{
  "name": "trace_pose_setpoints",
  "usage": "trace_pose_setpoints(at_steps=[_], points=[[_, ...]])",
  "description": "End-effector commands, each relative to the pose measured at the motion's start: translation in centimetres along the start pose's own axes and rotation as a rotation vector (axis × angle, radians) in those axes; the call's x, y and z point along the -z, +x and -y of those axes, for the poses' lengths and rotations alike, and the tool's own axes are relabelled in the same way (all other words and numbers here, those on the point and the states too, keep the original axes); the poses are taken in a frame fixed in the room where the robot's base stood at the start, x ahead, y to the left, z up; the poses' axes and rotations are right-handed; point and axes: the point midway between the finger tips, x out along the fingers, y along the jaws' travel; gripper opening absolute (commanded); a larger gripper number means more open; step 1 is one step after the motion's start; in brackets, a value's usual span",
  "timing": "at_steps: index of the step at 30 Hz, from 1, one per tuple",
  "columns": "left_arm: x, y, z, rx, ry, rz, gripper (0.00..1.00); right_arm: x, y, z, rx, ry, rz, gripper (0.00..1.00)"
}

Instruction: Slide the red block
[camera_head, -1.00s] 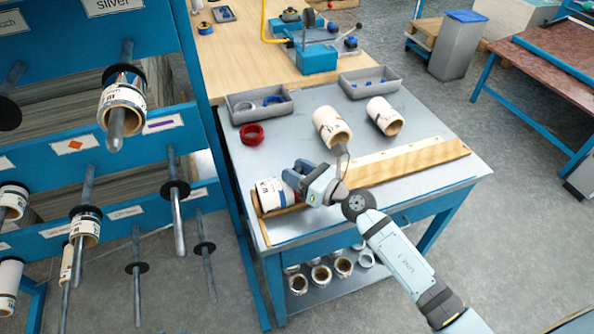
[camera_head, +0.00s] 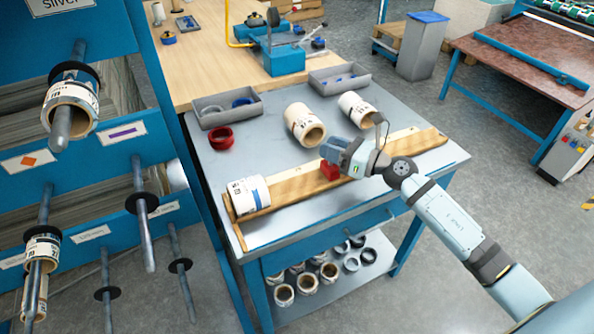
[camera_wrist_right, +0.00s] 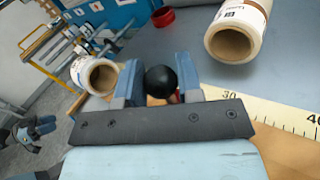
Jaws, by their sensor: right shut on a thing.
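The red block (camera_head: 329,170) sits on the wooden ruled board (camera_head: 290,190) at the table's front. My right gripper (camera_head: 345,157) is over it. In the right wrist view its two fingers (camera_wrist_right: 158,85) are shut on a black ball knob (camera_wrist_right: 161,81), with a bit of red (camera_wrist_right: 178,97) behind. A white labelled roll (camera_head: 248,195) lies at the board's left end, apart from the block; it also shows in the right wrist view (camera_wrist_right: 94,73). What seems to be my left gripper (camera_wrist_right: 33,132) is small at that view's left edge; its opening is unclear.
Two rolls (camera_head: 304,124) (camera_head: 356,109) lie behind the board, one close to my right gripper. A red ring (camera_head: 221,138) and two grey trays (camera_head: 228,109) (camera_head: 338,78) are further back. More rolls stand on the shelf below. A roll rack (camera_head: 90,150) is at left.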

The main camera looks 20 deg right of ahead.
Motion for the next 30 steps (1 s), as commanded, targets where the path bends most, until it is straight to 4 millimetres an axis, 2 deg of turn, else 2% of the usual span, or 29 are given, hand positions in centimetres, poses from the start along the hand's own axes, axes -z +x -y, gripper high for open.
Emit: trace_pose_setpoints(at_steps=[1,11,12,15,21,25,30], points=[[-1.0,0.7,-0.1,-0.004,0.004,-0.010,0.43,0.7,-1.1,1.9,0.003,-0.007,-0.001,0.00],[-0.6,1.5,-1.3,-0.055,-0.039,-0.120,0.43,-1.2,-7.7,11.6,0.005,-0.005,0.000,0.00],[1.4,1.6,-1.9,-0.076,-0.044,-0.201,0.43,-1.5,-8.5,12.8,0.005,-0.004,0.001,0.00],[5.0,1.2,-3.2,-0.128,-0.061,-0.373,0.43,-2.2,-10.5,15.6,0.005,-0.004,0.001,0.00],[10.1,-1.0,-5.3,-0.223,-0.099,-0.641,0.43,-3.4,-14.0,20.6,0.005,-0.002,0.001,0.00],[11.7,-2.3,-6.1,-0.268,-0.118,-0.747,0.43,-4.1,-15.7,23.2,0.004,-0.002,0.002,0.00],[10.3,-1.1,-6.1,-0.271,-0.113,-0.674,0.43,-4.7,-17.3,25.4,0.002,0.000,0.001,0.00]])
